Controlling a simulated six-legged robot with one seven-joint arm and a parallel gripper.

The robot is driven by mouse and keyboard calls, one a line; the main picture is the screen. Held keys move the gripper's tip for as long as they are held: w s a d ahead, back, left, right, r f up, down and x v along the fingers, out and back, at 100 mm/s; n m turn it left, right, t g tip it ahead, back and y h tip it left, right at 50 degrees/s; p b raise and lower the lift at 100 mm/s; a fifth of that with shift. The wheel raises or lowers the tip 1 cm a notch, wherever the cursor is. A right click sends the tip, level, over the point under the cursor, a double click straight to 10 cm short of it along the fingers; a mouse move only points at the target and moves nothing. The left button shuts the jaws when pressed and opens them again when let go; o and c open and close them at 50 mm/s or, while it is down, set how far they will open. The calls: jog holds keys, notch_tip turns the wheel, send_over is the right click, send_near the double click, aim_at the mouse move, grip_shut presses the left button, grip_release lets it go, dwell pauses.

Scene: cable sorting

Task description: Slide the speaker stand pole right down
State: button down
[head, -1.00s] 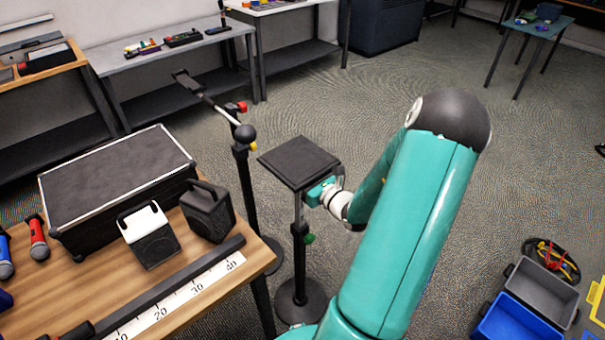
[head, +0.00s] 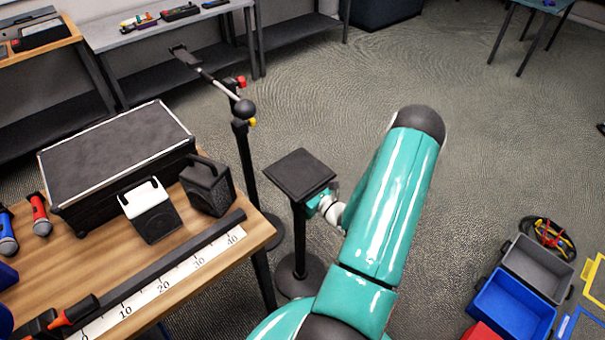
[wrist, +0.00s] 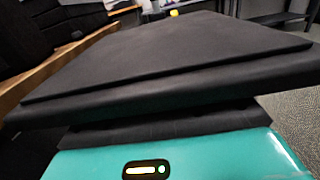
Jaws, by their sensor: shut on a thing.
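The speaker stand has a flat black square top plate (head: 300,173), a black upright pole (head: 299,238) and a round black base (head: 291,283) on the floor. No silver length of pole shows between the plate and the black tube. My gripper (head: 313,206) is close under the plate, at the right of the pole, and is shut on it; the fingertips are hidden. In the wrist view the plate (wrist: 175,55) fills the middle, just above my teal gripper body, and hides the fingers and pole.
A wooden table (head: 195,275) at the left bears a black case (head: 115,165), two small speakers and a ruler strip. A microphone stand (head: 246,170) with a boom stands close behind the speaker stand. Bins (head: 510,305) lie at the lower right. Floor to the right is open.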

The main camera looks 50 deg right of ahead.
jog(key=shift+s+f, duration=0.1)
jog(key=shift+f, duration=0.45)
jog(key=shift+a, duration=0.1)
jog(key=c, duration=1.1)
grip_release()
jog(key=shift+f, duration=0.1)
jog(key=s, duration=0.4)
jog(key=s+a, duration=0.1)
jog(key=s, duration=0.8)
jog(key=shift+s+a, duration=0.2)
jog(key=shift+s, duration=0.1)
